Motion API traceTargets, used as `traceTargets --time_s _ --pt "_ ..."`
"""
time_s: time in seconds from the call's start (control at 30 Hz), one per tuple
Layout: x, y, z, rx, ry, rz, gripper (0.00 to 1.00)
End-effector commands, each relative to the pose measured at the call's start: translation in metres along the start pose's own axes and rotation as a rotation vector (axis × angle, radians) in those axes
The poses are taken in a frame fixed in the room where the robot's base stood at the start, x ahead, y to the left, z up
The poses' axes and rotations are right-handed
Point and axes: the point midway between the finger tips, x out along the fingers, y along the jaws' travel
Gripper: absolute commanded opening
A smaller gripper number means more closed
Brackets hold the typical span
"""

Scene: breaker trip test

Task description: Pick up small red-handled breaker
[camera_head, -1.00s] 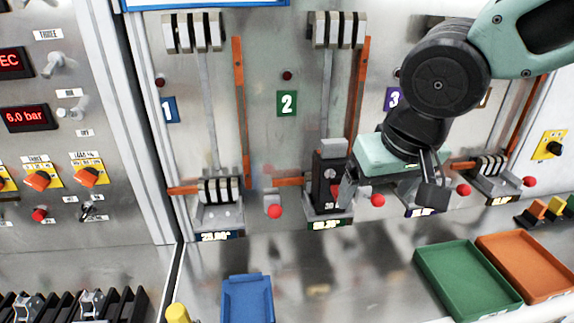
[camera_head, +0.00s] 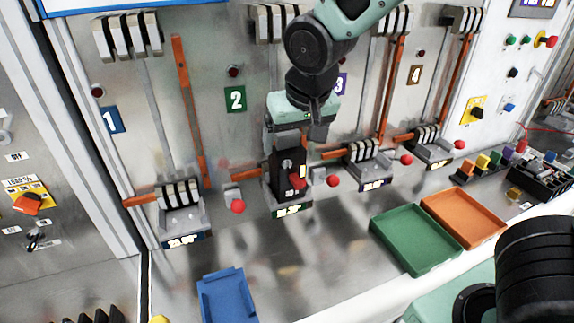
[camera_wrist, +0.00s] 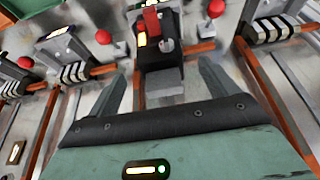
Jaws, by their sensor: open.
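The small red-handled breaker (camera_head: 287,172) is a black block with a red handle, upright in the station 2 mount on the panel. In the wrist view the breaker (camera_wrist: 158,55) shows its red handle, a grey knob and a grey end block. My gripper (camera_head: 294,135) is just above the breaker's top in the head view. In the wrist view my gripper (camera_wrist: 162,68) is open, its two fingers on either side of the breaker's grey end with gaps. The grey end is partly hidden in the head view.
Levers with red knobs (camera_head: 238,207) and (camera_head: 333,181) flank the breaker. Striped clamps stand at stations 1 (camera_head: 180,193) and 3 (camera_head: 363,150). A blue tray (camera_head: 228,295), a green tray (camera_head: 415,240) and an orange tray (camera_head: 465,215) lie on the bench. The middle bench is clear.

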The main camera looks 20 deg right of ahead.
Motion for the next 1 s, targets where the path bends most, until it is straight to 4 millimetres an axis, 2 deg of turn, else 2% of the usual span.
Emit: traceTargets --time_s 0.2,0.4,0.7,0.73,0.77,1.0 --pt "0.011 0.001 -0.034 0.003 -0.001 0.003 0.85" --pt "0.038 0.0 -0.032 0.0 -0.003 0.002 0.85" --pt "0.043 0.0 -0.032 0.0 0.0 0.0 0.85" --pt "0.043 0.0 -0.032 0.0 0.0 0.0 0.83" --pt "0.043 0.0 -0.032 0.0 0.0 0.0 0.74" --pt "0.043 0.0 -0.032 0.001 0.0 0.0 0.08"
